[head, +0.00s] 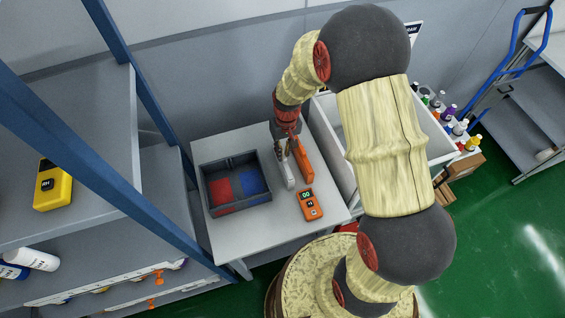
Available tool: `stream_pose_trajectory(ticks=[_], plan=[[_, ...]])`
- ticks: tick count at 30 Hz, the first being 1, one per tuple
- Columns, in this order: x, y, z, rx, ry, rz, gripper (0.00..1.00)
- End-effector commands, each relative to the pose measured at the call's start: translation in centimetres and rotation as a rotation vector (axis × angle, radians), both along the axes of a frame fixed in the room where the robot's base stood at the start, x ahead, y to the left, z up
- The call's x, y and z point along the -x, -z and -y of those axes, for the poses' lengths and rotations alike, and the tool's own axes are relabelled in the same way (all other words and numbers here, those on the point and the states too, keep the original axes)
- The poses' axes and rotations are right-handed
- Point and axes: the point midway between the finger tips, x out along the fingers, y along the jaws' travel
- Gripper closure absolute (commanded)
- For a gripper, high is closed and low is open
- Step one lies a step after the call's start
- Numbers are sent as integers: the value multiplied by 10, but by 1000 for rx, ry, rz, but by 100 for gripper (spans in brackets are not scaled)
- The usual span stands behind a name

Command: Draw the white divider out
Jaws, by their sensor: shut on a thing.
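My gripper (286,146) is above the table, to the right of the dark grey bin (207,188). It is shut on the white divider (288,174), a narrow pale piece that slants down from the jaws beside the bin's right wall. The fingertips are small and partly hidden by the wrist. I cannot tell whether the divider's lower end touches the table. In the bin, a red area (222,190) lies at left and a blue area (251,181) at right, with no wall visible between them.
An orange upright piece (303,160) stands close to the right of the divider. An orange handheld meter (309,204) lies nearer on the table (273,221). A blue-post shelf (150,120) stands left, and a white-walled container (337,150) stands right.

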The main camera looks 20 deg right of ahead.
Motion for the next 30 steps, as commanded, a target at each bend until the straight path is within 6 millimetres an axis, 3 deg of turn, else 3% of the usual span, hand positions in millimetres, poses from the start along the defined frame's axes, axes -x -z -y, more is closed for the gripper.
stream_pose_trajectory(ticks=[14, 30], plan=[[0, -1, 0, 0, 0, 0, 100], [0, -17, 0, 0, 0, 1, 100]])
